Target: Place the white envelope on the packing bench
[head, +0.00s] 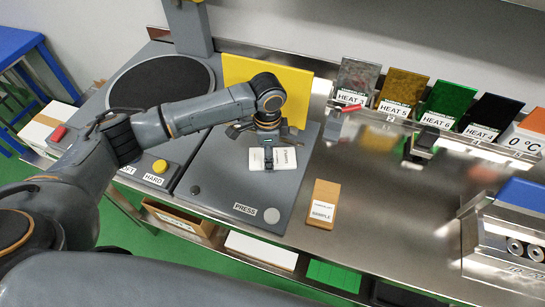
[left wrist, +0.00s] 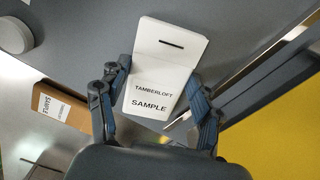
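The white envelope (head: 285,158), a flat packet with a slot, lies on the grey press plate in the head view. In the left wrist view the envelope (left wrist: 158,68) reads "TAMBERLOFT SAMPLE". My left gripper (head: 267,151) is over it, fingers pointing down. In the left wrist view its fingers (left wrist: 160,75) stand apart on either side of the envelope, close to its edges; I cannot tell whether they touch it. The steel bench top (head: 385,220) extends right of the press. My right gripper is not in view.
A brown sample packet (head: 323,195) lies on the steel top beside the press. A yellow panel (head: 238,71) stands behind the gripper. Labelled heat panels (head: 449,98) line the back, and a steel machine (head: 505,235) is at right. The middle of the steel top has clear room.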

